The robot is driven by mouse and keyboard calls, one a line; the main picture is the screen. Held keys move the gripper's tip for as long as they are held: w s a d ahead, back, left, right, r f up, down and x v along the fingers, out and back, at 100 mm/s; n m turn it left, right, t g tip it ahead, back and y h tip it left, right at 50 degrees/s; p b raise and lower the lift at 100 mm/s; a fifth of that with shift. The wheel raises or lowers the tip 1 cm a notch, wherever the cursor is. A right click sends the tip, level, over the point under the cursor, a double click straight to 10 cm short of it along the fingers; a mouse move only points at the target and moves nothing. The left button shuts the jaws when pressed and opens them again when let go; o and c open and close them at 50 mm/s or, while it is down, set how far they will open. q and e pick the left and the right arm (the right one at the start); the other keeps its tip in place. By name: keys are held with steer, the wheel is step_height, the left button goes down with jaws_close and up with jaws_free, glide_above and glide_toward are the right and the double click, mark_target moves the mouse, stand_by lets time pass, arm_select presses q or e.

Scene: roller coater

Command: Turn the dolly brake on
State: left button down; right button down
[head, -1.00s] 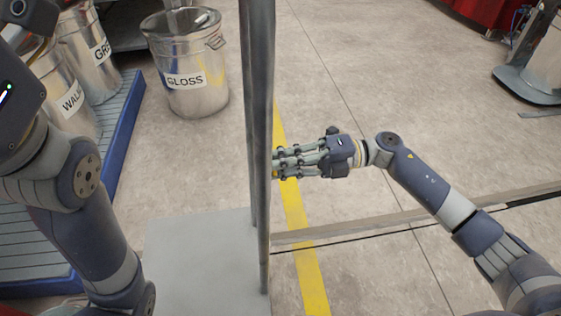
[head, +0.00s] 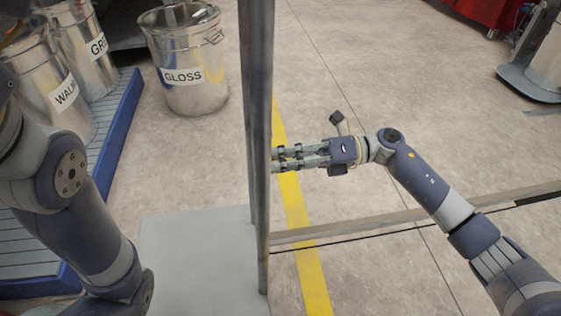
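A flat grey platform (head: 195,250), which looks like a dolly deck, lies low in the head view. Upright grey metal posts (head: 258,130) rise at its right edge. No brake lever or pedal can be made out. My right gripper (head: 307,138) is just right of the posts, above the floor.
A metal can labelled GLOSS (head: 184,60) stands on the floor behind. More cans (head: 55,95) stand on a blue-edged slatted platform (head: 115,125) at the left. A wheeled-looking base (head: 525,90) carries a drum at far right. Floor right of the posts is largely clear.

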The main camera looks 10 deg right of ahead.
steer(key=shift+w+f, duration=0.1)
stand_by(0.4)
steer(key=c, duration=1.6)
jaws_free()
steer(key=shift+o, duration=0.2)
steer(key=d, duration=1.2)
steer(key=shift+c, duration=0.6)
